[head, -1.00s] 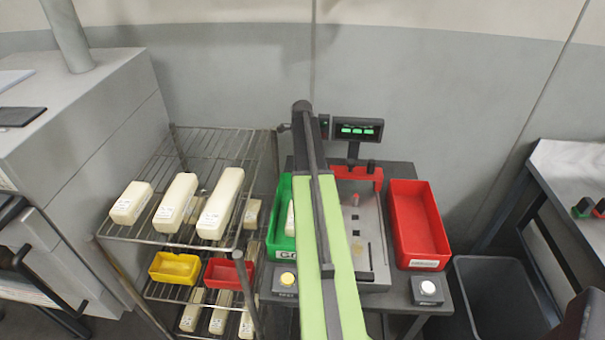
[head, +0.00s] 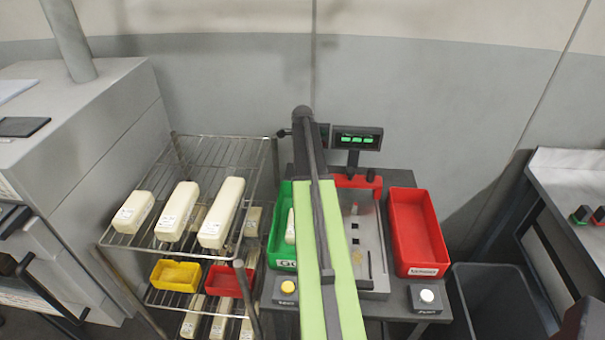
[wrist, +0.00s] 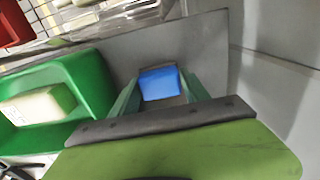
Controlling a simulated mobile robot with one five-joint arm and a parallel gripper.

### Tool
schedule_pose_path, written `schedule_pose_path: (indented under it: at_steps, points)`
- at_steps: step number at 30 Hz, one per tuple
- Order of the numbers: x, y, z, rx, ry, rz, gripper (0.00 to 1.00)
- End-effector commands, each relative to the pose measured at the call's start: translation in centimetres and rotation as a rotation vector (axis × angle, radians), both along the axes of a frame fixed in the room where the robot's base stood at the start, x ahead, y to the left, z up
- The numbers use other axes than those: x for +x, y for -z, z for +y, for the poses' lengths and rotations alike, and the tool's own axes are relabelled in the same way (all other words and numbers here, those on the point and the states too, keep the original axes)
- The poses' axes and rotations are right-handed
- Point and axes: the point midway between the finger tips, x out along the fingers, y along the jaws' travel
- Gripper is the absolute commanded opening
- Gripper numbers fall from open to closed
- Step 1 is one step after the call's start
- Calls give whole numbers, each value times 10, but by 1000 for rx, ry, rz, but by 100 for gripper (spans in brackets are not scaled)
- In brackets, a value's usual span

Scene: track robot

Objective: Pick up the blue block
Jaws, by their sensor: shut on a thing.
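The blue block (wrist: 160,84) shows in the wrist view between the two green fingers of my gripper (wrist: 161,92). My gripper is shut on it, with a finger on each side. A grey surface lies around the block in this view; I cannot tell how far the block is above it. In the head view my arm hides the gripper, and the blue block does not show.
A green bin (head: 283,252) holding a pale block (wrist: 38,107) stands left of my arm. A red bin (head: 418,232) stands to the right. A wire rack (head: 150,240) with cream blocks is at left. A grey bin (head: 500,300) stands at lower right.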

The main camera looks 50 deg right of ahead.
Motion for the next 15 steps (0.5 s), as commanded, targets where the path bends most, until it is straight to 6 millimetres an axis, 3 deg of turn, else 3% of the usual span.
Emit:
schedule_pose_path:
  at_steps: [15]
  points:
    - [0,-95,0,0,0,0,14]
